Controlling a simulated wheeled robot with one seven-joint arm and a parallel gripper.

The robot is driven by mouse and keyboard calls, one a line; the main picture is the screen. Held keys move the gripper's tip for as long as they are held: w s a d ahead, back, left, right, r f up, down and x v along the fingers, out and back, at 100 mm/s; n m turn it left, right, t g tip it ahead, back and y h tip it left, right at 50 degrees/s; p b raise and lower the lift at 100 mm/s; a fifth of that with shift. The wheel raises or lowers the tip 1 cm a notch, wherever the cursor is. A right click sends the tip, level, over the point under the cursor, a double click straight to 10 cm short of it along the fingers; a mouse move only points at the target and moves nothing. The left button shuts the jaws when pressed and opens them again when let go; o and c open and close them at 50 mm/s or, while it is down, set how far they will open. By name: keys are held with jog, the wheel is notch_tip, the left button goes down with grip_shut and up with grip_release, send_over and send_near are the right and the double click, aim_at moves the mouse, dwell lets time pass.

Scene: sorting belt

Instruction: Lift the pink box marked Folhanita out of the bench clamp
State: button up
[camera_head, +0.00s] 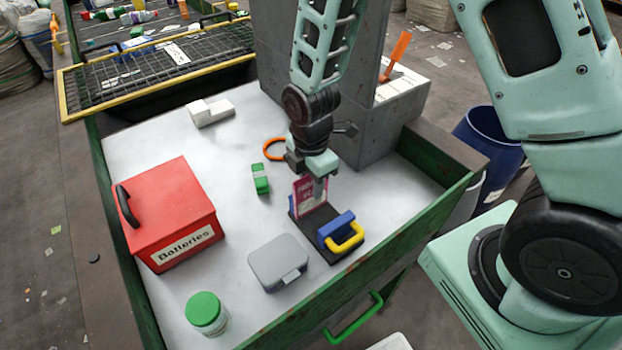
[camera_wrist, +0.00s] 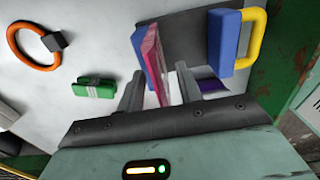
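The pink box (camera_head: 307,191) stands upright in the bench clamp, at the left end of its dark base (camera_head: 319,232). The clamp has a blue block (camera_head: 335,226) and a yellow handle (camera_head: 346,238). My gripper (camera_head: 318,186) is over the box, pointing down and hiding part of it. In the wrist view, the pink box (camera_wrist: 154,58) rises between my two open fingers (camera_wrist: 160,82), with some room visible beside it. The blue block (camera_wrist: 223,40) and yellow handle (camera_wrist: 251,38) lie to the right. Whether a finger touches the box cannot be told.
A grey case (camera_head: 278,262), green-lidded jar (camera_head: 206,313), red Batteries box (camera_head: 172,216), green item (camera_head: 260,179) and orange ring (camera_head: 274,148) share the white bench. A grey pillar (camera_head: 352,125) stands behind my gripper. Green rims (camera_head: 440,205) edge the bench.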

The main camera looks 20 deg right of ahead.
grip_shut()
jog(key=shift+s, duration=0.3)
jog(key=shift+s+d+r, duration=0.2)
jog(key=shift+s, duration=0.6)
jog(key=shift+s, duration=0.2)
notch_tip(320, 180, up, 9)
jog(key=p, duration=0.7)
jog(key=shift+f, duration=0.2)
dwell(0.3)
